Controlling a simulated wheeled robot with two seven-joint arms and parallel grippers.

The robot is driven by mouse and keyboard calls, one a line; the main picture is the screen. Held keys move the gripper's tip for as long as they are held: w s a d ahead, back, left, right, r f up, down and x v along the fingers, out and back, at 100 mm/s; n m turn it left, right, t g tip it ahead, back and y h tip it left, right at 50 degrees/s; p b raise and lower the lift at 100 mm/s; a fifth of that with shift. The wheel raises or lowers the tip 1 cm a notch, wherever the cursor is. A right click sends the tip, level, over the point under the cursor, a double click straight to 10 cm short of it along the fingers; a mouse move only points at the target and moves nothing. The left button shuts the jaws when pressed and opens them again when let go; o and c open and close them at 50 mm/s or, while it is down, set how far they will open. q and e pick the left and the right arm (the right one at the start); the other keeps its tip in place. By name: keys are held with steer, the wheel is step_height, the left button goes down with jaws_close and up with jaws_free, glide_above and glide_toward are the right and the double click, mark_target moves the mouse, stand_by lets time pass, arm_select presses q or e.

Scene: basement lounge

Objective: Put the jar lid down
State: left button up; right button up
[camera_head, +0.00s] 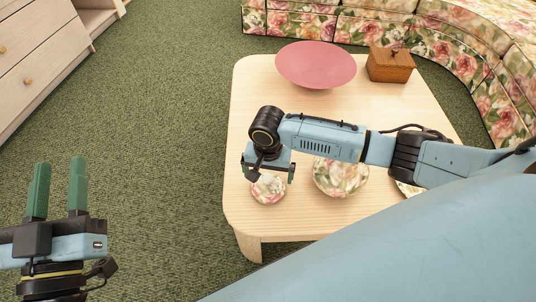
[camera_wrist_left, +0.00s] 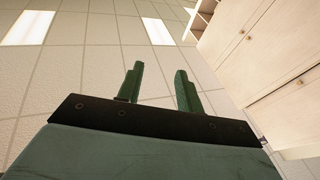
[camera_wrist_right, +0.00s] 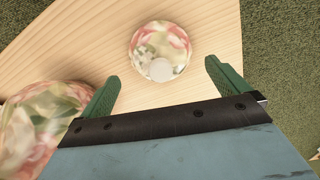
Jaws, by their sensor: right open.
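The jar lid (camera_head: 268,190) is a small round floral piece with a pale knob. It lies on the light wooden table (camera_head: 245,215) near its front left corner, and it also shows in the right wrist view (camera_wrist_right: 160,38). My right gripper (camera_head: 273,177) is open above the lid, and its fingers (camera_wrist_right: 162,74) appear apart from it. The larger floral jar (camera_head: 341,180) stands to the right of the lid, partly behind my right arm. My left gripper (camera_head: 57,188) is open and empty over the carpet, left of the table.
A pink bowl (camera_head: 316,62) and a wooden box (camera_head: 390,65) stand at the table's far side. A patterned dish (camera_head: 407,188) is mostly hidden by my right arm. A floral sofa (camera_head: 465,50) curves behind the table. Drawers (camera_head: 40,60) stand at the left.

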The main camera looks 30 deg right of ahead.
mark_target(268, 178)
step_height(268, 178, up, 3)
steer(key=shift+r+p, duration=0.15)
steer(key=shift+p, duration=0.6)
step_height(268, 178, up, 3)
steer(key=shift+p, duration=0.8)
steer(key=shift+r, duration=0.2)
steer(key=s+a+r+n+t+y, duration=0.1)
steer(key=s+a+n+t+y, duration=0.15)
steer(key=a, duration=0.35)
steer(key=s+a+r+n+t+y, duration=0.2)
steer(key=s+a+n, duration=0.15)
steer(key=a, duration=0.25)
arm_select(q)
steer(key=s+a+f+g+y, duration=0.1)
steer(key=f+g, duration=0.3)
steer(key=f, duration=0.2)
steer(key=s+a+f+g+y, duration=0.2)
steer(key=f+g, duration=0.3)
steer(key=f, duration=0.2)
steer(key=shift+a+f, duration=0.15)
steer(key=shift+a, duration=0.1)
arm_select(e)
steer(key=s+d+r+n+t+h, duration=0.2)
steer(key=d+r+t, duration=0.4)
steer(key=d+r, duration=0.3)
steer(key=shift+s+d+r+n, duration=0.4)
steer(key=shift+s+n, duration=0.45)
steer(key=shift+n, duration=0.15)
